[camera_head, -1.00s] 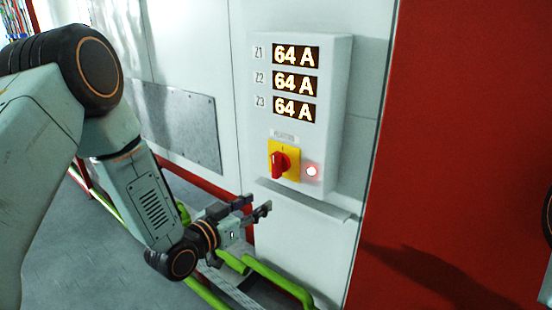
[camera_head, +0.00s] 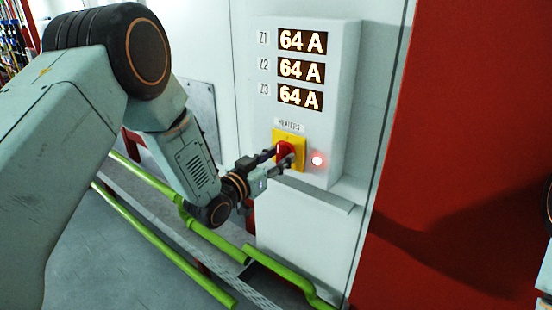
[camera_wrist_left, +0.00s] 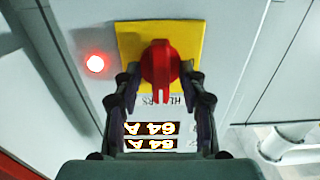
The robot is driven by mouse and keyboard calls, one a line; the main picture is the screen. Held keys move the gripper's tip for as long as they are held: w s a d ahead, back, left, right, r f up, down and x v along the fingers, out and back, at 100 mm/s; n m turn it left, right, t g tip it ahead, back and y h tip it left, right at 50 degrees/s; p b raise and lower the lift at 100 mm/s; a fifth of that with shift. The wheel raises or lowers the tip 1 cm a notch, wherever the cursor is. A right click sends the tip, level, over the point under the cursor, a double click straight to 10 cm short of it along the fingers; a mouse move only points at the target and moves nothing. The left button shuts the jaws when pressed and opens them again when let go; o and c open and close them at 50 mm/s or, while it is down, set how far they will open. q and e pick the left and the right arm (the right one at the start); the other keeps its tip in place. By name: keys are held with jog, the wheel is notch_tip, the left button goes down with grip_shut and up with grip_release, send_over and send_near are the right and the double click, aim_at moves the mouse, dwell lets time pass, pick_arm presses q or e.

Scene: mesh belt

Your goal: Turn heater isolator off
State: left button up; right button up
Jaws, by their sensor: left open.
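The heater isolator is a red rotary knob (camera_head: 285,150) on a yellow square plate (camera_head: 299,139), under a label reading HEATERS. In the head view my left gripper (camera_head: 281,160) is at the knob, its fingers partly covering it. In the left wrist view the red knob (camera_wrist_left: 160,68) is between the two open fingers of the left gripper (camera_wrist_left: 160,82), with a gap visible on each side. The yellow plate (camera_wrist_left: 185,40) is behind it. The wrist picture is upside down. A lit red lamp (camera_head: 318,159) is right of the knob. My right gripper is not in view.
The grey control box (camera_head: 345,110) carries three displays (camera_head: 302,69), each reading 64 A. A ledge (camera_head: 315,193) juts out below the box. Green rails (camera_head: 165,250) run low along the floor. A red panel (camera_head: 460,120) stands at the right.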

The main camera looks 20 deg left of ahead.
pick_arm(q)
jog(key=shift+d, duration=0.2)
jog(key=shift+c, duration=0.6)
jog(key=shift+a, duration=0.35)
jog(key=c, duration=0.4)
jog(key=shift+d+r, duration=0.1)
jog(key=shift+d, duration=0.1)
grip_shut()
jog(key=shift+a, duration=0.1)
